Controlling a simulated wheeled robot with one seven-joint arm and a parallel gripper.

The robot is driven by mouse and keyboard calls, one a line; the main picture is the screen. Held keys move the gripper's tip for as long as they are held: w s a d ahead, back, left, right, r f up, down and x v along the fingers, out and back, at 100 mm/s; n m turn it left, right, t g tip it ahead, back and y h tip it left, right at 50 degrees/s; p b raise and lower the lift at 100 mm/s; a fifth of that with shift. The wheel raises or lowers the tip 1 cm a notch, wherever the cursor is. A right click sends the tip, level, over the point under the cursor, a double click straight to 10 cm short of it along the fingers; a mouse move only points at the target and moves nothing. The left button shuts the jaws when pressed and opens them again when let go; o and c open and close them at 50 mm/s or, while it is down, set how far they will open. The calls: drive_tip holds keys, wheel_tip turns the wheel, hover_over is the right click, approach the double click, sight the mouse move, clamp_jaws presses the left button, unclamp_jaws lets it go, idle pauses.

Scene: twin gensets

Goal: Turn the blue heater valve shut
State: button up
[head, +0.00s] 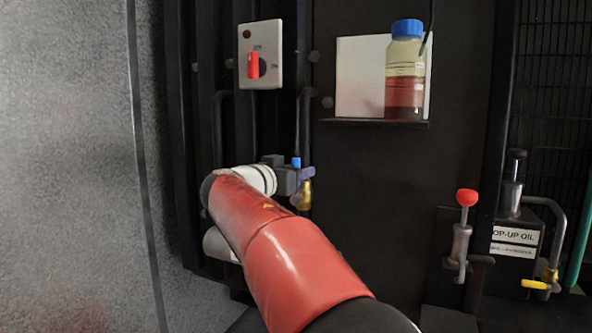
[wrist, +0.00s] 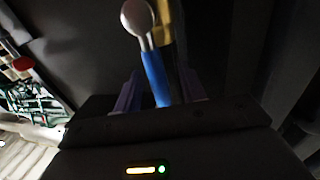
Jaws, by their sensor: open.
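The blue heater valve (head: 296,162) shows in the head view as a small blue tip above a brass body (head: 305,196); my gripper hides the rest. In the wrist view its blue lever (wrist: 155,78) has a silver rounded end (wrist: 137,17), with brass (wrist: 170,20) behind. My gripper (head: 304,174) is at the valve, its purple fingers open. In the wrist view the lever lies between the fingers of my gripper (wrist: 158,90), with a gap on either side.
A switch plate with a red knob (head: 253,66) is above left. A blue-capped bottle (head: 405,75) stands on a shelf (head: 375,123) above right. A red-knobbed fitting (head: 466,198) and a yellow-handled valve (head: 535,285) are at right. Dark vertical pipes run close behind my gripper.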

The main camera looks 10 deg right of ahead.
drive_tip(key=shift+c, duration=0.4)
clamp_jaws()
